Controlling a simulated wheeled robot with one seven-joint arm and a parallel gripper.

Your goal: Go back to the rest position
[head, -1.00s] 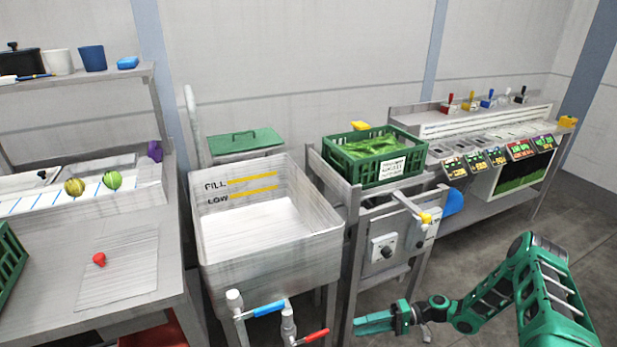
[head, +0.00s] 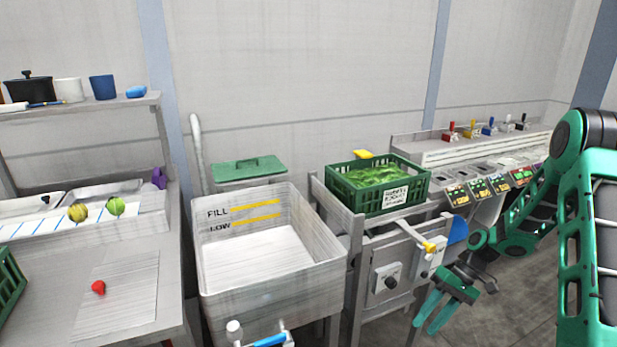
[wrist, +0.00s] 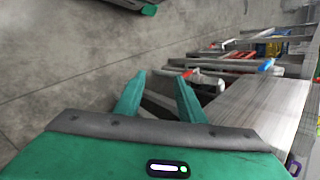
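My gripper (head: 430,316) hangs at the lower right in the head view, in front of the stand with the control boxes, with my green arm reaching in from the right. In the wrist view my gripper (wrist: 160,82) shows two green fingers apart with nothing between them. Bare grey floor (wrist: 70,60) lies beyond the fingertips. My gripper is apart from the sink and the crate.
A deep sink (head: 215,275) with FILL and LOW marks stands at centre. A green crate of greens (head: 405,198) sits on the stand to its right. A worktable (head: 50,300) is at left. Open floor (head: 520,310) lies at right.

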